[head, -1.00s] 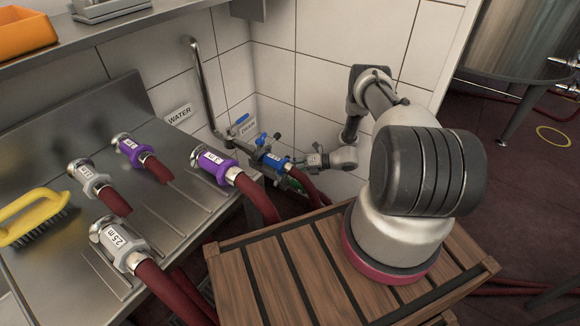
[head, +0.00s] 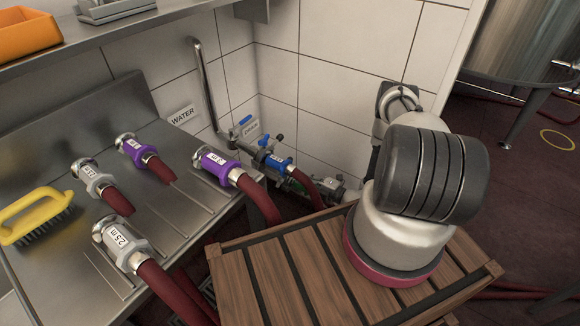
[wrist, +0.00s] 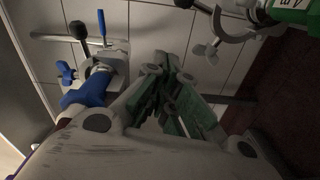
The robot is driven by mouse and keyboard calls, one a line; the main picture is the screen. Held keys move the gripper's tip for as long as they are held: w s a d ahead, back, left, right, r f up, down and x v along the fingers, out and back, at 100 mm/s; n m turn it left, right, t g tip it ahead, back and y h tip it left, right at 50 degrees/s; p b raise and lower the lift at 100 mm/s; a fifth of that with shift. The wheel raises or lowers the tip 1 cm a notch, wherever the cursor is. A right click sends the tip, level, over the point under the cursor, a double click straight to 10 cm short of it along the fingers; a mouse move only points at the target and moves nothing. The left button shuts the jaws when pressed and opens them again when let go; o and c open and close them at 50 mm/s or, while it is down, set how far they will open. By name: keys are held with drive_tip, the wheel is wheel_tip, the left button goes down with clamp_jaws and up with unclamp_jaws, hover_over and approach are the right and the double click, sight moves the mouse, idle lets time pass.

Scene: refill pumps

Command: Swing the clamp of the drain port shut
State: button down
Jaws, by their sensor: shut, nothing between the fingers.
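A hose with a blue collar (head: 275,163) sits at that outlet. In the wrist view, the blue collar (wrist: 86,97) meets a metal clamp (wrist: 108,62) with a blue wing nut (wrist: 66,73). I cannot tell how far the clamp is swung. My gripper (wrist: 172,86) is shut and empty, to the right of the clamp and apart from it in this view. In the head view my gripper is low beside the red hose, partly hidden.
A green-collared fitting (wrist: 285,12) with a silver wing nut (wrist: 224,38) is at the wrist view's upper right. Purple- and grey-collared hoses lie on the steel counter (head: 165,205). A slatted wooden top (head: 285,270) is in front. Tiled wall stands close behind.

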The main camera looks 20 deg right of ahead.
drive_tip(key=w+a+f+m+h, duration=0.1)
drive_tip(key=w+a+f, duration=0.1)
drive_tip(key=w, duration=0.8)
drive_tip(key=shift+m+t, duration=0.4)
